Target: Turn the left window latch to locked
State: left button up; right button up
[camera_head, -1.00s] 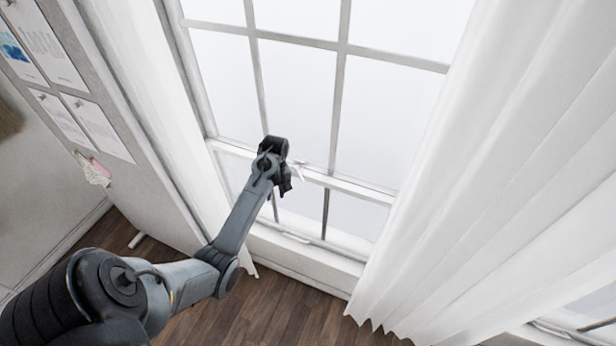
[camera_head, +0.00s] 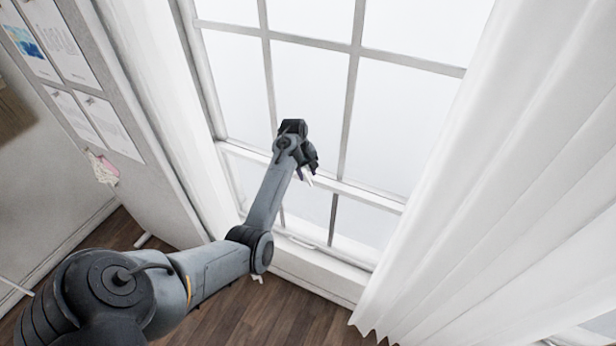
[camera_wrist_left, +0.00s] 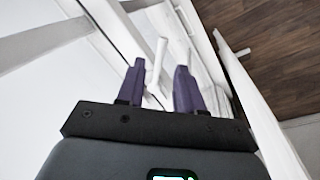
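My left gripper (camera_head: 306,175) is at the horizontal rail where the upper and lower window sashes meet. Its two purple fingers are apart in the left wrist view (camera_wrist_left: 158,82). A slim white lever, which looks like the window latch (camera_wrist_left: 158,58), appears between the fingertips in that view. I cannot tell whether either finger touches it, or which way it is set. In the head view my wrist and gripper cover most of the latch area. My right gripper is not in view.
White curtains hang right (camera_head: 480,200) and left (camera_head: 160,110) of the window. The window rail (camera_head: 365,192) runs behind my gripper. A board with pinned papers (camera_head: 70,75) stands at the left. The wooden floor (camera_head: 275,312) below is clear.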

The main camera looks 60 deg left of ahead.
aim_at(309, 181)
pick_arm(q)
jog(key=shift+w+f, duration=0.15)
jog(key=shift+f, duration=0.65)
jog(key=shift+w+f, duration=0.15)
jog(key=shift+f, duration=0.65)
grip_shut()
dwell(0.3)
